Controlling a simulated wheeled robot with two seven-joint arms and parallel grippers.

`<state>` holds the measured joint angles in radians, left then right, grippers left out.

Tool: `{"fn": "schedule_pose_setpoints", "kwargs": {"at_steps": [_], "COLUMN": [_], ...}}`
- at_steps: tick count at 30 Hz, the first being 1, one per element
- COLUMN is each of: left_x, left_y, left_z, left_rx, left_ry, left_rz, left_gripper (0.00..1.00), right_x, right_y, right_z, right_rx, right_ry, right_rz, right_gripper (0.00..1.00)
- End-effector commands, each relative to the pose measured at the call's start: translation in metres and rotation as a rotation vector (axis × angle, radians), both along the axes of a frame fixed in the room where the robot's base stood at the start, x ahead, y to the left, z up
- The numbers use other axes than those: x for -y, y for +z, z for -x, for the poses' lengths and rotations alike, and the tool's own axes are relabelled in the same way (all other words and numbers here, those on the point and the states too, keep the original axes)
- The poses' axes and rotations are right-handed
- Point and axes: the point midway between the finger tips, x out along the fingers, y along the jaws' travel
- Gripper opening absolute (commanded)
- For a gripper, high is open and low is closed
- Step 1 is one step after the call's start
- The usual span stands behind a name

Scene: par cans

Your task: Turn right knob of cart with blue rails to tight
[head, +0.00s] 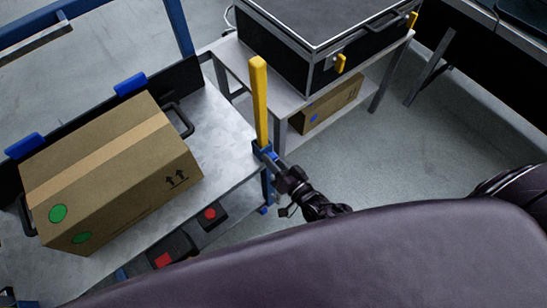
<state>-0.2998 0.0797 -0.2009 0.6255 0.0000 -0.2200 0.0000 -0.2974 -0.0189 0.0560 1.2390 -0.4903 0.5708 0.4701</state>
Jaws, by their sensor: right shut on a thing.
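The cart with blue rails (222,112) stands on the left, its grey metal top bearing a cardboard box (110,170). At the cart's right corner a yellow upright (259,98) rises from a blue fitting. My right gripper (272,160) is at this fitting, just below the foot of the yellow upright. It is shut on the right knob, which is mostly hidden by the fingers, so its turn position cannot be read. My left gripper is not in view.
Behind the cart, a grey table (231,54) holds a black case (318,38) with yellow latches; another cardboard box (328,105) is on its lower shelf. Dark items with red marks (210,213) sit below the cart's top. Grey floor (400,150) is free to the right.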

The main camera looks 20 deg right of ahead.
Motion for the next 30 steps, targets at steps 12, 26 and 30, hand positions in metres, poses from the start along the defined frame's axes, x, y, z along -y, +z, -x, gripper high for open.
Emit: {"fn": "schedule_pose_setpoints", "kwargs": {"at_steps": [12, 26, 30], "left_x": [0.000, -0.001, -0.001], "left_y": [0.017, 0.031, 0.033], "left_z": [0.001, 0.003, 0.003], "left_rx": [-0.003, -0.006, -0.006], "left_ry": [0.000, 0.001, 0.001], "left_rz": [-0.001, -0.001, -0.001], "left_gripper": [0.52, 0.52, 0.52], "right_x": [-0.001, -0.001, -0.001], "right_y": [0.002, 0.003, 0.003], "right_z": [0.000, 0.001, 0.001], "right_rx": [-0.138, -0.275, -0.305], "right_ry": [-0.001, 0.000, -0.001], "right_rz": [-0.375, -0.754, -0.837], "right_gripper": [0.07, 0.07, 0.07]}}
